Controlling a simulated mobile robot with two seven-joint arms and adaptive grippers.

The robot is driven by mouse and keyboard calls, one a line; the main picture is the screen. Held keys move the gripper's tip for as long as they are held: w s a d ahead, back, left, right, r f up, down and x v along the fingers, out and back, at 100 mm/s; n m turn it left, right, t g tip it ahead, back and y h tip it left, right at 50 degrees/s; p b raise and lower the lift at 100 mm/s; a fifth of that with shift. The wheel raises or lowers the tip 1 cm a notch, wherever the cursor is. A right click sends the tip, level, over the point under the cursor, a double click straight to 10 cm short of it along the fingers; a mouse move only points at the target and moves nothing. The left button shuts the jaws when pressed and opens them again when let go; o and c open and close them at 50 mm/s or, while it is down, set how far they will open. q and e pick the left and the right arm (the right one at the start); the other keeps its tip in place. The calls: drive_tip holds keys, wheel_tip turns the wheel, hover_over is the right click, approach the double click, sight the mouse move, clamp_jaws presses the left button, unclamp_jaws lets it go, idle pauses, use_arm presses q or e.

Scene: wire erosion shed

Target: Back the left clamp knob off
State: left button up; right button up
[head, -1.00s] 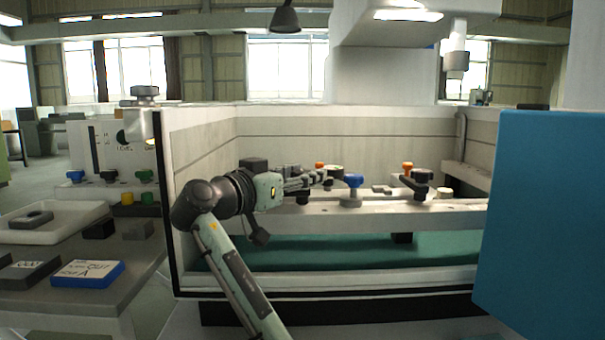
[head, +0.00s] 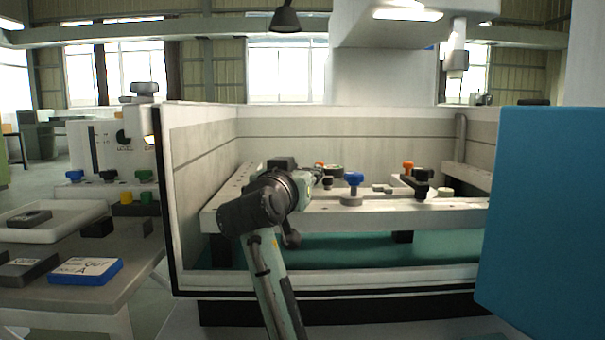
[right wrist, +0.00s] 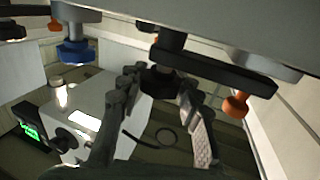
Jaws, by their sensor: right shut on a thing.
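The left clamp is a dark bar on the pale rail (head: 420,213) inside the machine tub. Its black knob (right wrist: 160,80) sits between the finger pads of my right gripper (right wrist: 158,86) in the right wrist view, which looks upside down. The gripper is shut on that knob. In the head view my right gripper (head: 318,178) is seen partly from behind its wrist, so the fingers are mostly hidden. The dark knob top (head: 335,171) shows just beyond. The clamp's orange knob (right wrist: 237,104) is free. My left gripper is not in view.
The right clamp (head: 416,184) has black and orange knobs. A blue panel (head: 545,210) blocks the right side. The tub's front rim (head: 350,281) lies below my arm.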

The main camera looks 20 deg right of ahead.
drive_tip(key=o, duration=0.9)
drive_tip(key=shift+s+a, duration=0.1)
drive_tip(key=v, duration=1.1)
drive_tip(key=shift+s, duration=0.4)
drive_tip(key=shift+a, duration=0.1)
